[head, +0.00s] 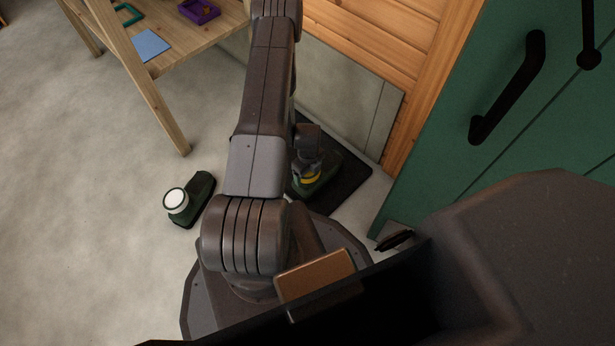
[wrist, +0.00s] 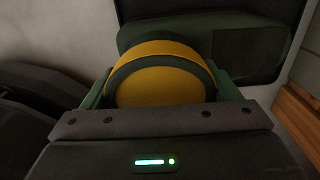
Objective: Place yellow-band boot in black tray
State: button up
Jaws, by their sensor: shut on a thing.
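The yellow-band boot (head: 307,178) is dark green with a yellow band near its top. My gripper (head: 308,158) is shut on its upper part from above, and the boot looks upright. In the wrist view the boot's round yellow top (wrist: 160,87) fills the space between the fingers, with its green foot beyond. The black tray (head: 350,177) lies flat on the floor against the wall. The boot is over the tray's area in the head view; whether its sole touches the tray is unclear. My arm hides the tray's left part.
A wooden table (head: 190,62) with small coloured items stands at the upper left. A green door (head: 510,110) with black handles is at the right.

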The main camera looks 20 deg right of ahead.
jog(key=shift+f+b, duration=0.6)
jog(key=shift+f, duration=1.25)
jog(key=o, duration=1.6)
notch_tip(320, 180, up, 12)
jog(key=p, duration=0.4)
jog(key=shift+r+p, duration=0.2)
jog(key=shift+p, duration=0.1)
